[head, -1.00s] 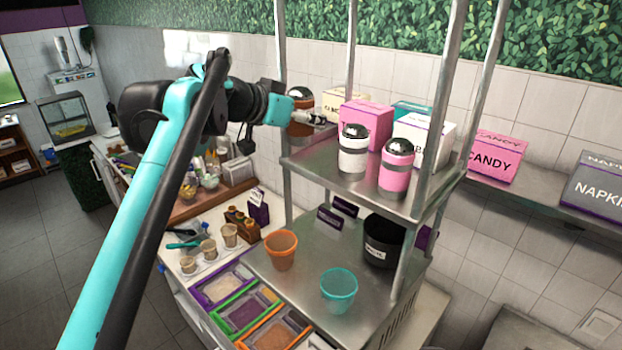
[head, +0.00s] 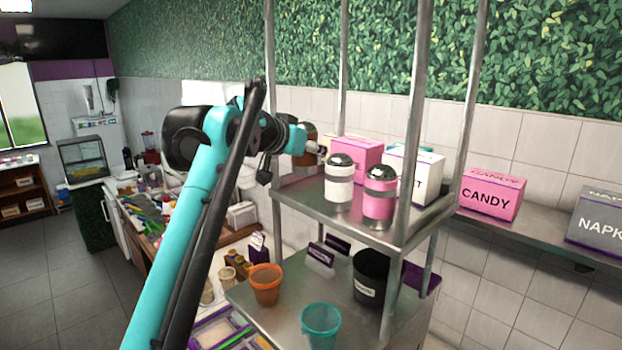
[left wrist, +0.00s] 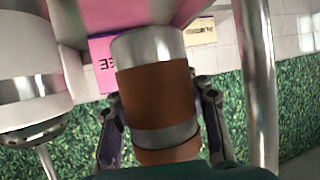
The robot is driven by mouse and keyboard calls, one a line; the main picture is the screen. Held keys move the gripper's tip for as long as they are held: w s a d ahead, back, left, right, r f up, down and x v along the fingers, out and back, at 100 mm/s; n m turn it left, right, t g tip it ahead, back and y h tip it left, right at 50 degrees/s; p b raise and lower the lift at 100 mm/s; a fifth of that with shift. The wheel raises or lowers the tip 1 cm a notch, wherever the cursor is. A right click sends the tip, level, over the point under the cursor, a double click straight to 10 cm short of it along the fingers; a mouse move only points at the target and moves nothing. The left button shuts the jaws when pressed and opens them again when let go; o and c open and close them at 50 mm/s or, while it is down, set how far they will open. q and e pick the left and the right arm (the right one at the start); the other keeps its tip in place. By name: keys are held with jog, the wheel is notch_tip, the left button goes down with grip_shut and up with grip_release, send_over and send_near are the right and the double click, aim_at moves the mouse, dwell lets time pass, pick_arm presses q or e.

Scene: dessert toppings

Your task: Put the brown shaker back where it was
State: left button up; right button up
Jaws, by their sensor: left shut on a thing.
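The brown shaker (head: 302,158) is at the left end of the upper metal shelf, upright, partly hidden by my left arm. In the left wrist view the brown shaker (left wrist: 155,95) fills the middle, with a silver band and a silver end, and appears upside down. My left gripper (head: 318,150) is shut on it, one finger on each side. I cannot tell whether its base touches the shelf (head: 300,203). A white shaker (head: 339,184) and a pink shaker (head: 379,198) stand to its right on the same shelf. My right gripper is not in view.
A pink box (head: 355,160) and a white box (head: 415,175) stand behind the shakers. Metal posts (head: 408,150) rise at the shelf's corners. An orange cup (head: 265,285), a teal cup (head: 320,327) and a black container (head: 370,278) are on the lower shelf.

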pick_arm(q)
jog(key=f, duration=0.4)
jog(key=shift+d+f, duration=0.1)
jog(key=shift+d, duration=0.2)
jog(key=shift+a+f, duration=0.2)
jog(key=shift+d+f, duration=0.15)
jog(key=o, duration=1.4)
jog(key=shift+o, duration=0.2)
